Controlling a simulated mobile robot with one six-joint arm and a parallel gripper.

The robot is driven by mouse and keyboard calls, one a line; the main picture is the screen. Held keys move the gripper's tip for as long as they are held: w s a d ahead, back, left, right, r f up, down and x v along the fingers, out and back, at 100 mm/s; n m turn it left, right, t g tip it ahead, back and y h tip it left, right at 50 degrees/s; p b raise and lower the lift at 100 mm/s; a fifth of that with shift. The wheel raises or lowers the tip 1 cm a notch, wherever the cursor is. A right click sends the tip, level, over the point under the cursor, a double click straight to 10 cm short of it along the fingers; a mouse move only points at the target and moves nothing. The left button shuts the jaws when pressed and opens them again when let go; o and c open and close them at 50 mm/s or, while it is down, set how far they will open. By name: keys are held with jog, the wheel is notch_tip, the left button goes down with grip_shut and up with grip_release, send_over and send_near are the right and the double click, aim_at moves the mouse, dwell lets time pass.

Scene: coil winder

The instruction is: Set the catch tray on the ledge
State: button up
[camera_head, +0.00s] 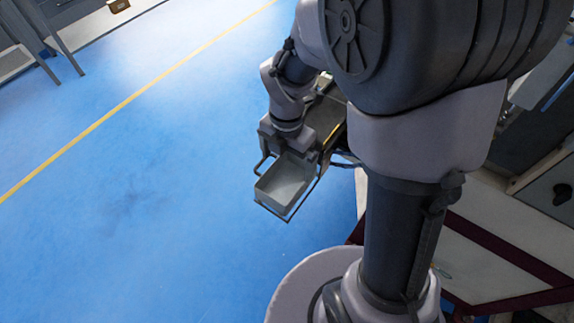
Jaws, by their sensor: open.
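The catch tray (284,184) is a small, pale grey, open-topped box near the middle of the picture, and it looks empty. It sits within a thin dark frame (290,214), seemingly the ledge, which juts out over the blue floor. I cannot tell whether the tray's whole base rests on it. My gripper (288,153) is at the tray's far end, close to its rim. Its jaws are open, but the fingertips are small and partly hidden, so contact with the rim cannot be made out.
A dark machine part with a yellow edge (326,142) lies just right of my gripper, partly behind my arm. A white-topped bench with dark red edging (487,246) stands at lower right. The blue floor (130,190) on the left is clear, crossed by a yellow line (95,125).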

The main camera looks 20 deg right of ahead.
jog(key=s+a+r+m+t+p, duration=0.1)
jog(key=s+r+m+t+p, duration=0.15)
jog(key=r+m, duration=0.85)
jog(key=s+a+r+m+t+y, duration=0.2)
jog(key=s+r+m, duration=0.7)
jog(key=m, duration=0.9)
jog(key=shift+s+a+r+m+t+b, duration=0.15)
jog(key=shift+s+a+m+t+b, duration=0.15)
jog(key=shift+s+a+t, duration=0.25)
